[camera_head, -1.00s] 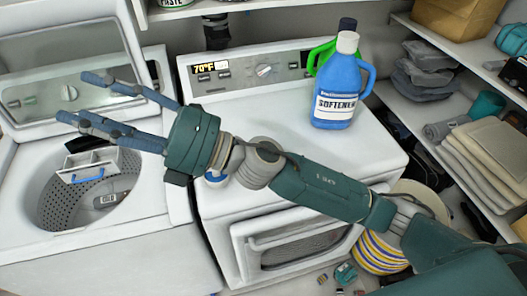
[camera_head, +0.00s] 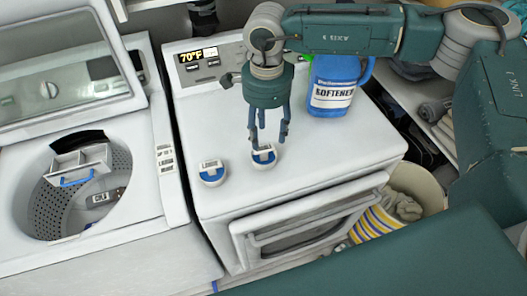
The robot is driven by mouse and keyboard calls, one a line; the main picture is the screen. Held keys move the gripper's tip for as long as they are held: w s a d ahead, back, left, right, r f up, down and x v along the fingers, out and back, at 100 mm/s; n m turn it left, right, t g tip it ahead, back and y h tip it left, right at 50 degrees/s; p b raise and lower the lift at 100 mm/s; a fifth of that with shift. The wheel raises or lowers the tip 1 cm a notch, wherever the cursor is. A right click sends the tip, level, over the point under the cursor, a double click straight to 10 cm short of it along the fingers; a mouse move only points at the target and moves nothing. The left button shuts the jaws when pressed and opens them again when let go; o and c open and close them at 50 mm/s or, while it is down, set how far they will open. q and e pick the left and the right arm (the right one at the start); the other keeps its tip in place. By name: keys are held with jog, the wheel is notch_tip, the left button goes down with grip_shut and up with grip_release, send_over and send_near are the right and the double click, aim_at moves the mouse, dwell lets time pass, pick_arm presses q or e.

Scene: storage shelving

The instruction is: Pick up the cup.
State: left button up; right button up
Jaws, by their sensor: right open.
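Two small round white-and-blue items stand on the dryer's white top (camera_head: 320,145). They look like small cups; I cannot tell which one the task means. One cup-like item (camera_head: 212,173) stands at the left, clear of my gripper. The other cup-like item (camera_head: 264,158) is right under my right gripper (camera_head: 267,138). My right gripper points down with its fingers spread open at this item's rim and partly covers it. I cannot tell whether the fingers touch it. My left gripper is not in view.
A blue softener jug (camera_head: 333,98) stands behind and right of the gripper, partly hidden by my arm. The open washer (camera_head: 125,185) is at the left. The dryer top's front is clear.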

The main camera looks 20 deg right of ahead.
aim_at(265, 150)
jog(key=shift+w+f, duration=0.1)
jog(key=shift+f, duration=0.7)
jog(key=f+p, duration=0.3)
jog(key=f, duration=0.1)
jog(key=shift+a+p, duration=0.2)
jog(key=shift+p, duration=0.15)
jog(key=shift+f, duration=0.65)
jog(key=c, duration=1.2)
